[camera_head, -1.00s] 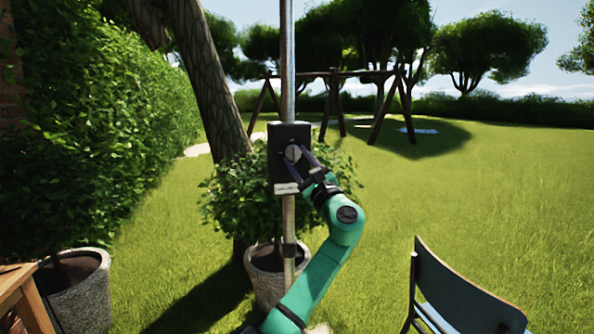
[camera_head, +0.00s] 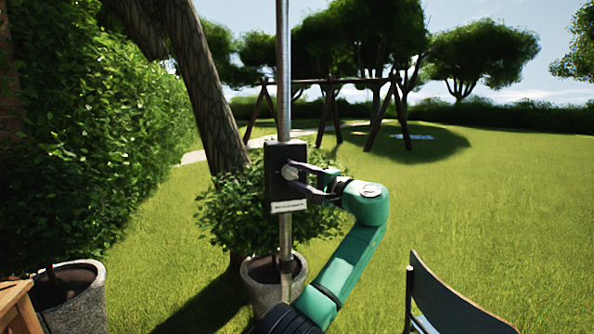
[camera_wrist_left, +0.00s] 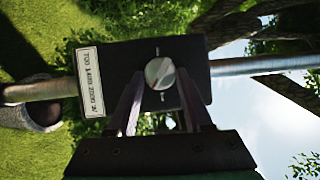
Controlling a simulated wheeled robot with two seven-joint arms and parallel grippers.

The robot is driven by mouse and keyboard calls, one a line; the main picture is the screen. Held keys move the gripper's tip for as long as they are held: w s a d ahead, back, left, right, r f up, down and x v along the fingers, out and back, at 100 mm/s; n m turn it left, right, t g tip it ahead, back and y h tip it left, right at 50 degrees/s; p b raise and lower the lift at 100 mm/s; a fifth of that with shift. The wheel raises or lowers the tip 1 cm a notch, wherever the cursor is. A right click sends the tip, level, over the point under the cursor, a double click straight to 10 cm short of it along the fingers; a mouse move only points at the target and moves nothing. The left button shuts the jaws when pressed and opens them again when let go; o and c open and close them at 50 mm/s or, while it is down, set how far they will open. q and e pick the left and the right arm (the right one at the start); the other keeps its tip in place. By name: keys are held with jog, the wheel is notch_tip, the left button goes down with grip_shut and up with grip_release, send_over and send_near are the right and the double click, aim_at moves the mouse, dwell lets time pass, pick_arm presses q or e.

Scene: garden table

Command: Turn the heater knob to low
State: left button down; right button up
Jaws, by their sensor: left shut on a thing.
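The heater control is a dark box (camera_head: 272,180) on a metal pole. A round silver knob (camera_head: 290,172) sits on its front face. The knob also shows in the left wrist view (camera_wrist_left: 159,73), with small pale marks around it and a white label (camera_wrist_left: 90,82) at the box's end; I cannot read the label surely. My left gripper (camera_head: 296,177) reaches the knob from the right, fingers nearly level. In the left wrist view its two dark fingers (camera_wrist_left: 160,82) lie on either side of the knob, shut on it. The knob's exact pointing is unclear.
The metal pole (camera_head: 284,70) rises above the box. A potted bush (camera_head: 228,215) stands just behind the pole. A blue chair (camera_head: 450,305) is at lower right, and a wooden table corner (camera_head: 18,300) at lower left. Open lawn lies to the right.

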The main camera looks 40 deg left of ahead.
pick_arm(q)
jog(key=n+h+p, duration=0.1)
jog(key=r+n+p, duration=0.1)
jog(key=n, duration=0.1)
jog(key=shift+h, duration=0.4)
jog(key=shift+n+h+p, duration=0.7)
jog(key=shift+n+h, duration=0.1)
jog(key=shift+n, duration=0.8)
jog(key=shift+c, duration=1.6)
grip_release()
jog(key=shift+d, duration=0.3)
jog(key=b+v, duration=0.1)
jog(key=v, duration=1.3)
jog(key=shift+s+b, duration=0.2)
jog(key=shift+b, duration=0.1)
